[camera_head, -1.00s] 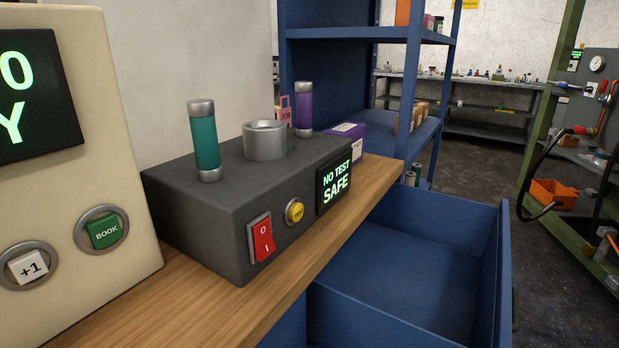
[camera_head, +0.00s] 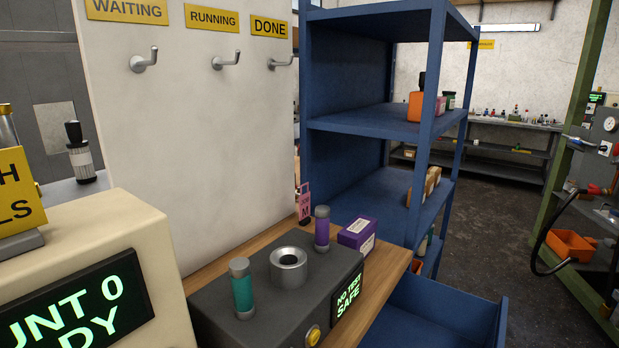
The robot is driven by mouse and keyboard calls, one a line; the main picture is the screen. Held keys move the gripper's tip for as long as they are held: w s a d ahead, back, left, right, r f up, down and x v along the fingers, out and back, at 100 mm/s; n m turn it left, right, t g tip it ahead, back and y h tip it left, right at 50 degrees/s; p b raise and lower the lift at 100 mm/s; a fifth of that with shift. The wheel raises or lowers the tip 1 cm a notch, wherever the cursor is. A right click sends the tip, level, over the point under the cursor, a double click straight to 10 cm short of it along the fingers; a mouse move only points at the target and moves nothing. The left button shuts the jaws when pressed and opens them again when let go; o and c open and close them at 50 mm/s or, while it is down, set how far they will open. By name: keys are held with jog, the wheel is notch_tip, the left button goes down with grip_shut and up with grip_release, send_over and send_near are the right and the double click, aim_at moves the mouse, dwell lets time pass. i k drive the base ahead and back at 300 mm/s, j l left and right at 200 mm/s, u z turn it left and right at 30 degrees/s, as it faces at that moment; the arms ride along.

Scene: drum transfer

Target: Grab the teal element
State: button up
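The teal element (camera_head: 242,291) is a teal cylinder with grey metal caps. It stands upright on top of the dark grey tester box (camera_head: 215,313), left of a round metal socket (camera_head: 288,268). A similar purple element (camera_head: 322,229) stands upright on the box behind the socket. The box's screen (camera_head: 348,293) reads "NO TEST SAFE". My gripper does not show in this view.
A cream counter box (camera_head: 150,235) stands close on the left of the tester. A purple carton (camera_head: 357,233) and a pink job tag (camera_head: 303,203) are behind it. An open blue drawer (camera_head: 440,308) juts out at the right. Hooks (camera_head: 143,60) line the wall.

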aim_at(431, 233)
jog(key=i+l+u, duration=0.15)
jog(key=l, duration=0.7)
jog(key=i+l+u, duration=0.15)
jog(key=l, duration=0.7)
jog(key=k+j, duration=0.05)
